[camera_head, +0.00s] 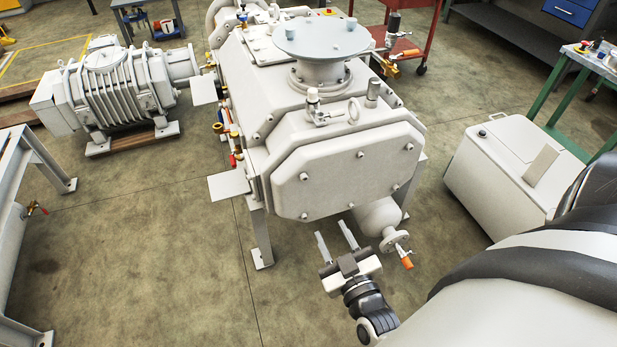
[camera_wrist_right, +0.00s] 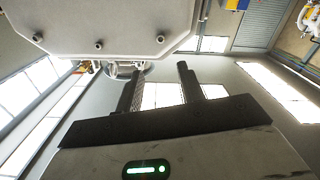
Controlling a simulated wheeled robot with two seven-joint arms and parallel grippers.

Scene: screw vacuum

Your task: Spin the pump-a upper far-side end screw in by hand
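The pump (camera_head: 350,110) is a large white machine with an octagonal end plate (camera_head: 345,185) facing me. Small end screws sit around the plate, one at the upper left (camera_head: 304,177), one at the upper middle (camera_head: 360,154) and one at the upper right (camera_head: 409,146). I cannot tell which is the far-side one, or how deep any sits. My right gripper (camera_head: 330,229) is open and empty, in front of and below the plate, apart from it. In the right wrist view, its two fingers (camera_wrist_right: 160,68) stand apart below the plate's edge (camera_wrist_right: 125,50). My left gripper is not in view.
A white cylinder with a flange (camera_head: 395,241) and orange-handled valve (camera_head: 407,263) hangs right of my gripper. A grey-white box (camera_head: 515,165) stands at right, a ribbed pump (camera_head: 110,85) at left. Floor between is clear.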

